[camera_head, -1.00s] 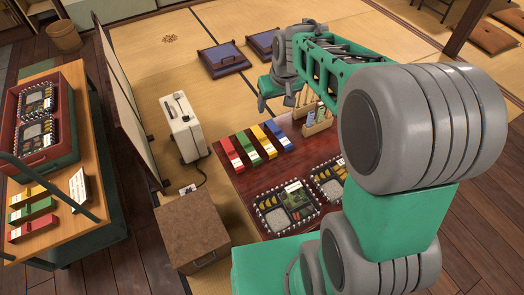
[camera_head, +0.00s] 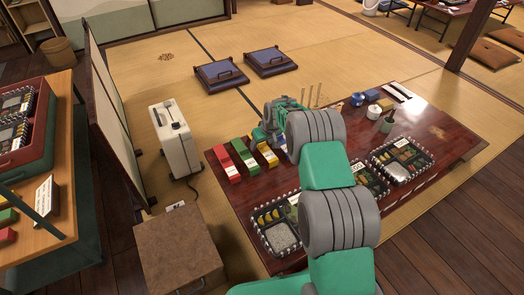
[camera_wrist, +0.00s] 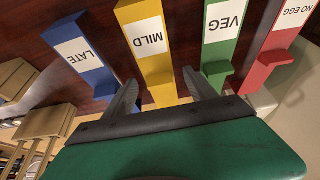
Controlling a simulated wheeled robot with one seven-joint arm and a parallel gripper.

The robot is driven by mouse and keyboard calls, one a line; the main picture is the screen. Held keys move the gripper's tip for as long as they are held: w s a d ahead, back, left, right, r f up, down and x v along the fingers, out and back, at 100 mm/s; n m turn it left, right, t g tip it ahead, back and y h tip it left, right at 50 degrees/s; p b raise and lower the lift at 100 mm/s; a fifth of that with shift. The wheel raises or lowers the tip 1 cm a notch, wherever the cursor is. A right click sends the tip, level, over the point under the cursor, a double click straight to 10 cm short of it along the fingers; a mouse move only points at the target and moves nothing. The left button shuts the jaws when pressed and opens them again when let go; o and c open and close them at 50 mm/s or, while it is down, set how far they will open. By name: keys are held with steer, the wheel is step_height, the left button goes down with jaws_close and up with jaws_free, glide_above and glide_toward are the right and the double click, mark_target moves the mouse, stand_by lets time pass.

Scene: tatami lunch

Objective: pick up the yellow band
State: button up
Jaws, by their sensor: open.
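The yellow band (camera_wrist: 147,55), with a white label reading MILD, lies on the dark wooden table between the blue and green bands. In the head view its near part (camera_head: 268,155) shows just below my gripper (camera_head: 268,133). In the wrist view my gripper (camera_wrist: 160,83) is open and empty. Its two fingers appear on either side of the yellow band's near end. I cannot tell how far above the table the fingertips are. My arm hides part of the table in the head view.
Close beside are the blue LATE band (camera_wrist: 80,55), green VEG band (camera_wrist: 223,40) and red NO EGG band (camera_wrist: 282,45). Wooden holders (camera_wrist: 45,125) stand near the left finger. Lunch boxes (camera_head: 402,158) sit on the table (camera_head: 450,150).

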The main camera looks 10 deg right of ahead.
steer(key=shift+w+f, duration=0.1)
steer(key=shift+f, duration=0.05)
steer(key=c, duration=0.9)
steer(key=shift+c, duration=0.2)
